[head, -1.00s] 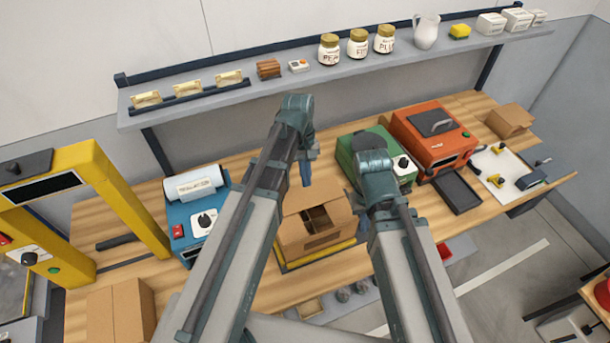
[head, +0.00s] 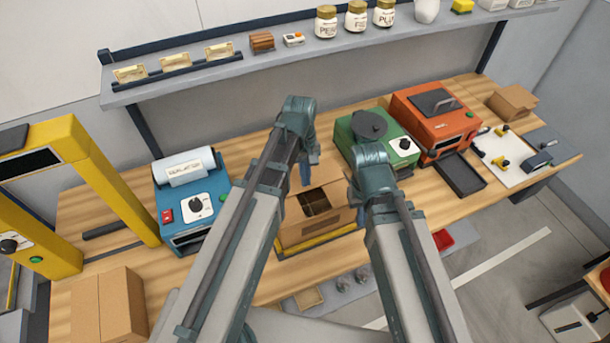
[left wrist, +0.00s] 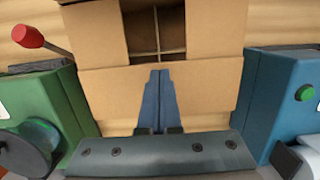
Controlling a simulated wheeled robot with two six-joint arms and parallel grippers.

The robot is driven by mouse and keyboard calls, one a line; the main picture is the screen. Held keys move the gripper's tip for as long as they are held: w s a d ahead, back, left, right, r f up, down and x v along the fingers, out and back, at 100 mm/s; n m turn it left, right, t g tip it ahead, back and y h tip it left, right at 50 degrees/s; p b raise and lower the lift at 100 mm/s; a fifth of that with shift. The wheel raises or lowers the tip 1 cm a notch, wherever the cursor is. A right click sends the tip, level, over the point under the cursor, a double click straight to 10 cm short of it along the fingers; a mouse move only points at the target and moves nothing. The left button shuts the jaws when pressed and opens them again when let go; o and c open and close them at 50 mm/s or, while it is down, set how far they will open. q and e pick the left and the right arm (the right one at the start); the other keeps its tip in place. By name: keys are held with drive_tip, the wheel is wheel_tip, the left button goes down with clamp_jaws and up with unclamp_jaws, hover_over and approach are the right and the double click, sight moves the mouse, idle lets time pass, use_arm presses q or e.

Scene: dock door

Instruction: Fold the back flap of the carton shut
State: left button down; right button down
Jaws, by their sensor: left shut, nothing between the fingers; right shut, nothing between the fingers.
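The carton (head: 300,238) stands on the workbench between the blue and green machines, with its top partly open and dividers visible inside. Its side flaps lie inward beside the opening in the left wrist view. The back flap (left wrist: 105,98) extends outward from the carton's back edge, on the near side in that view. My left gripper (left wrist: 156,73) is shut and empty over the back flap's middle, its tips near the hinge edge; contact cannot be told. It also shows behind the opening in the head view (head: 306,178). My right gripper (head: 361,214) is shut at the carton's right side, mostly hidden by its wrist.
A blue label machine (head: 188,208) stands left of the carton; a green machine (head: 372,133) and an orange machine (head: 437,118) stand right. A yellow frame (head: 115,185) and a closed box (head: 105,310) are at left. A shelf (head: 290,62) runs above the bench.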

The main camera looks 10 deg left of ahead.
use_arm(q)
drive_tip(key=shift+s+d+f+t+b, duration=0.15)
drive_tip(key=shift+s+f+b, duration=0.1)
drive_tip(key=shift+f, duration=0.1)
drive_tip(key=shift+s+d+f+t+b, duration=0.1)
drive_tip(key=shift+s+f+t+b, duration=0.05)
drive_tip(key=shift+f+b, duration=0.15)
drive_tip(key=shift+r, duration=0.15)
drive_tip(key=shift+w+r+p, duration=0.1)
drive_tip(key=shift+r+p, duration=0.3)
drive_tip(key=shift+p, duration=0.25)
drive_tip(key=shift+r+p, duration=0.3)
wheel_tip(320, 180, up, 14)
drive_tip(key=p, duration=1.4)
